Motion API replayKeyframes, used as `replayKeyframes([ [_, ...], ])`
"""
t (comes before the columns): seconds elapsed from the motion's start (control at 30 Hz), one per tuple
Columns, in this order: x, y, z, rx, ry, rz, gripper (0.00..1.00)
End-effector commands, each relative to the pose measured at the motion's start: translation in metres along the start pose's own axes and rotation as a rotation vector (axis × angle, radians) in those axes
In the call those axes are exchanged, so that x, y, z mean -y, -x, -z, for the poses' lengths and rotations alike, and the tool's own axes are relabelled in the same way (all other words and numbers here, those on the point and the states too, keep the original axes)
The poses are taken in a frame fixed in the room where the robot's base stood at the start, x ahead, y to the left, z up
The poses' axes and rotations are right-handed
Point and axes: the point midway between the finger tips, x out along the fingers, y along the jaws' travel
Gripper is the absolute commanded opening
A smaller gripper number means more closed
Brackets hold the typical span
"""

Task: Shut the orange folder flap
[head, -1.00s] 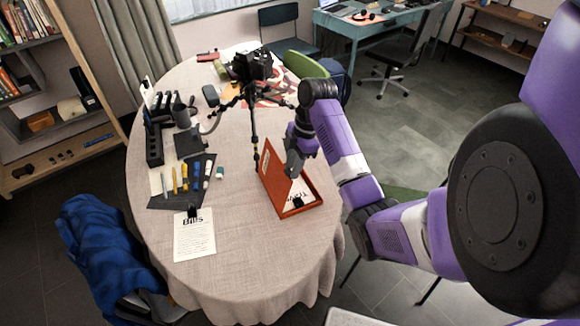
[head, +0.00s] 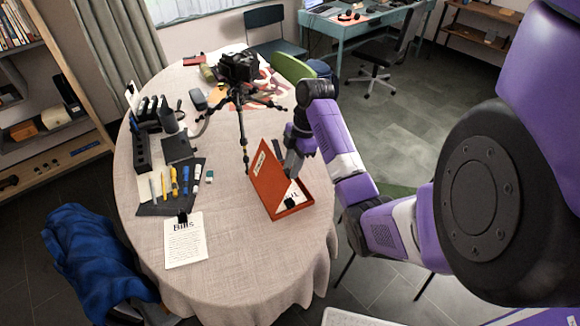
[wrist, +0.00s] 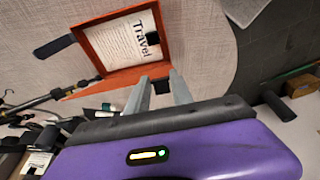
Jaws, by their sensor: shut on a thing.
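The orange folder (head: 292,213) lies on the cloth-covered table, with a white "Travel" sheet (head: 293,193) inside, also seen in the wrist view (wrist: 123,38). Its orange flap (head: 267,180) stands up steeply along the folder's left side, open. In the wrist view the flap (wrist: 90,88) shows as a thin, nearly edge-on strip. My gripper (head: 291,171) is at the flap in the head view, over the folder. In the wrist view my gripper's fingertips (wrist: 158,77) meet the flap strip and are shut on it; the exact contact is hard to see.
A camera on a tripod (head: 240,90) stands just behind and left of the folder. A dark mat with pens (head: 172,185) and a "Bills" sheet (head: 186,242) lie to the left. A black clip (head: 291,203) sits at the folder's front.

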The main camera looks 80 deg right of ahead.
Motion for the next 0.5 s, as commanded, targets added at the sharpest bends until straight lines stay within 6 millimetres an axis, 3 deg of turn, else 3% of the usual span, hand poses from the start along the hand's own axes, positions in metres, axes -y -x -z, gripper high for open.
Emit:
replayKeyframes([
  [0.5, 0.000, -0.007, -0.023, 0.000, -0.001, 0.001, 0.19],
])
